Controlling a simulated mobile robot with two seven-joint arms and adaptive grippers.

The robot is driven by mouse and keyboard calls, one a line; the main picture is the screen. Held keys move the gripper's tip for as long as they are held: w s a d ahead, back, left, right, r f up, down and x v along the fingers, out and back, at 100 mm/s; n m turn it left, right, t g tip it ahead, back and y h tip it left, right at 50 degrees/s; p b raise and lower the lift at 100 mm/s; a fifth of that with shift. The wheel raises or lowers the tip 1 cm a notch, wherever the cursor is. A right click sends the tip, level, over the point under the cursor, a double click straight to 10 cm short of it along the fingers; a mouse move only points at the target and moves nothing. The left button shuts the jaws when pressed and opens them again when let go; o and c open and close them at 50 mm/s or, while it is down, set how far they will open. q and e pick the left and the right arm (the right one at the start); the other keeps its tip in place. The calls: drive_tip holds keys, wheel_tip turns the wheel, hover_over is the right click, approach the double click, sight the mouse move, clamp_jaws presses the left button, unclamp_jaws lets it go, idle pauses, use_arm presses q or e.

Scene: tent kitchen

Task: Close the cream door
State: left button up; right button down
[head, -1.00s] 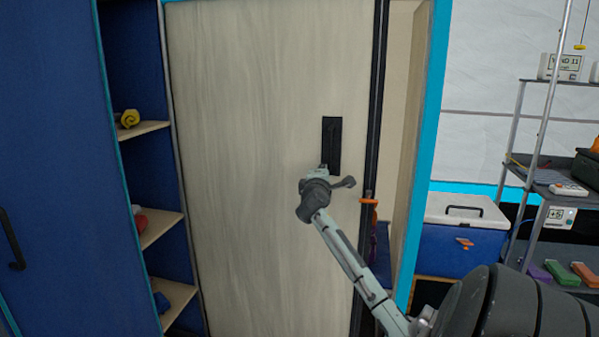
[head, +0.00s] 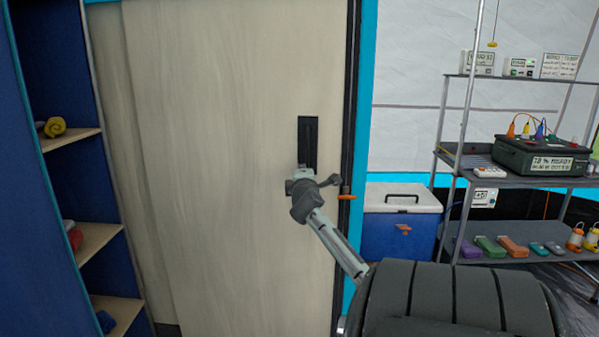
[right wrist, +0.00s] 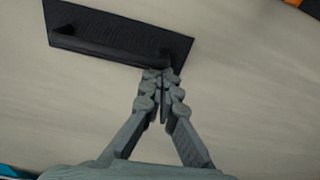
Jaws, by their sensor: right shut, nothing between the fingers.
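The cream door (head: 235,120) is a tall sliding panel that fills the middle of the head view. Its dark right edge stands at the cyan frame (head: 365,120), with no open gap visible between them. The black recessed handle (head: 308,143) is near the door's right side; it also shows in the right wrist view (right wrist: 85,25). My right gripper (head: 303,172) is shut and empty, its fingertips (right wrist: 160,76) at the handle's lower end; whether they touch it I cannot tell. My left gripper is out of view.
Another cream panel (head: 106,120) shows behind the door's left edge. Open blue shelves (head: 75,190) stand at the left. A blue cooler with a white lid (head: 402,228) and a metal rack (head: 520,182) with devices stand at the right.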

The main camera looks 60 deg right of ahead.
drive_tip(key=shift+s+f, duration=0.2)
drive_tip(key=shift+s, duration=0.05)
drive_tip(key=v, duration=1.1)
drive_tip(key=shift+a+r, duration=0.15)
drive_tip(key=shift+a, duration=0.3)
drive_tip(key=w+a+f+m+y, duration=0.1)
drive_tip(key=a+f+y, duration=0.3)
drive_tip(key=f, duration=0.8)
drive_tip(key=w+a+f+g+y, duration=0.1)
drive_tip(key=w+a+f, duration=0.1)
drive_tip(key=a+f, duration=0.7)
drive_tip(key=w+a+f+m+y, duration=0.1)
drive_tip(key=a+f+y, duration=0.2)
drive_tip(key=f, duration=1.1)
drive_tip(key=s+a+f+g+y, duration=0.1)
drive_tip(key=s+a+f+y, duration=0.1)
drive_tip(key=s+a+f, duration=0.2)
drive_tip(key=s+a+f+m+g+y, duration=0.1)
drive_tip(key=s+a+f, duration=0.3)
drive_tip(key=a+f, duration=0.7)
drive_tip(key=s+a+f+m+g+y, duration=0.1)
drive_tip(key=s+a+f, duration=0.4)
drive_tip(key=a, duration=0.6)
wheel_tip(320, 180, down, 3)
drive_tip(key=g+y, duration=0.1)
drive_tip(key=y, duration=0.1)
drive_tip(key=shift+a+r+g+y, duration=0.2)
drive_tip(key=shift+a+g+y, duration=0.1)
drive_tip(key=shift+a+g, duration=0.1)
